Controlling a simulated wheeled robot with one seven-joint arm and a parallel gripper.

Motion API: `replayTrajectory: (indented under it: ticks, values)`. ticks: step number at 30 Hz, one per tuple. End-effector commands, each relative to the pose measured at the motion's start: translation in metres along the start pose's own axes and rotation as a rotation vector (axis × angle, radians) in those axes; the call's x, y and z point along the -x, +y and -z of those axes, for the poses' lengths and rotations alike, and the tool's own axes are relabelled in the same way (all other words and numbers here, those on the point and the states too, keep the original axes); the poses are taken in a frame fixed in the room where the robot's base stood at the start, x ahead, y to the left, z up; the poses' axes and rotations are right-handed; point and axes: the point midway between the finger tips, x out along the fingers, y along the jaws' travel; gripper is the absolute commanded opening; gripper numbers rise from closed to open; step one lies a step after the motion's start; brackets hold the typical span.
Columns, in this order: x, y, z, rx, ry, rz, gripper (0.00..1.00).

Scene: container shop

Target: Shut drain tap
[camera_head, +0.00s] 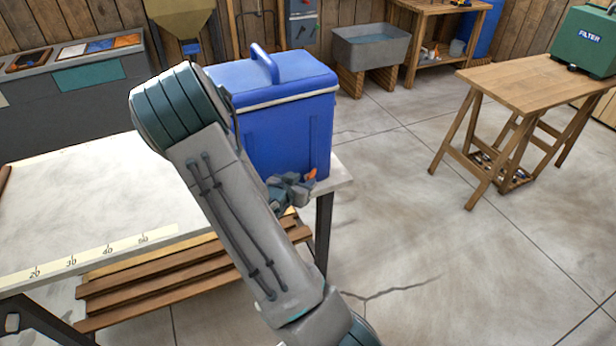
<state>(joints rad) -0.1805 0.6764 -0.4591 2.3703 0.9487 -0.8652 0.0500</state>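A blue cooler box (283,125) with a pale seam under its lid and a blue carry handle stands upright at the right end of the white table (80,190). My gripper (300,183) is low at the cooler's front face, close to its bottom right corner, partly hidden behind my arm. A small orange piece (311,174) shows at the gripper's tip; I cannot tell if it is part of the drain tap or of the gripper. No drain tap shows clearly. I cannot tell if the fingers are open or shut, or whether they touch the cooler.
A ruler strip (90,254) runs along the table's front edge, with wooden planks (160,282) below. A wooden trestle table (535,85) with a green FILTER box (585,40) stands at right. A grey basin (372,46) is at the back. The concrete floor between is clear.

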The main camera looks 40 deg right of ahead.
Motion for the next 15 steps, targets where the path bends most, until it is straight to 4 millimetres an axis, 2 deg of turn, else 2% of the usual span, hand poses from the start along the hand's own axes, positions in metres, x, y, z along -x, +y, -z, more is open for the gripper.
replayTrajectory:
  ticks: [1, 6, 15]
  values:
    - [-0.010, 0.001, 0.001, 0.001, 0.000, -0.003, 0.32]
    - [-0.032, 0.000, 0.001, 0.000, 0.000, -0.001, 0.32]
    - [-0.042, 0.000, 0.000, 0.000, -0.001, 0.001, 0.32]
